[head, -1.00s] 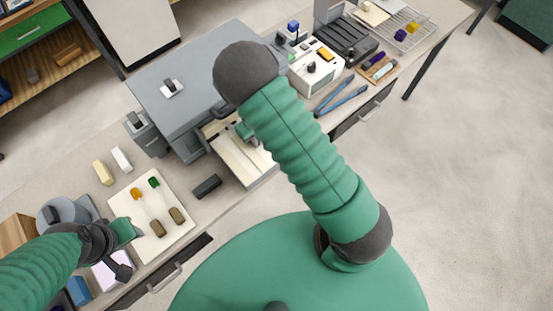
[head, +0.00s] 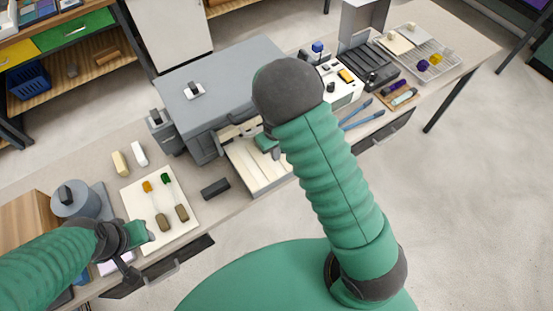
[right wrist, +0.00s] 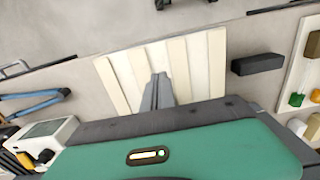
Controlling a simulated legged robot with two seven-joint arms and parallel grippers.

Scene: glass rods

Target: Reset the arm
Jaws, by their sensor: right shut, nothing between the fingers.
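My right arm crosses the middle of the head view, and the green body of my right gripper (head: 267,144) shows partly behind it, over the pale slatted tray (head: 262,176) at the grey machine's front. In the right wrist view the grey fingers of my right gripper (right wrist: 158,92) are together and empty above the slats. My left gripper (head: 125,268) is at the lower left, beside the white board (head: 186,233); its fingers are too unclear to judge. On the board lie two thin clear rods with brown ends (head: 163,222), near an orange and a green piece.
The grey machine (head: 225,78) stands behind the tray. A dark block (head: 215,188) lies between board and tray. Blue-handled tongs (head: 362,119), a white device (head: 340,92) and a wire rack (head: 440,66) are on the right. Floor at right is clear.

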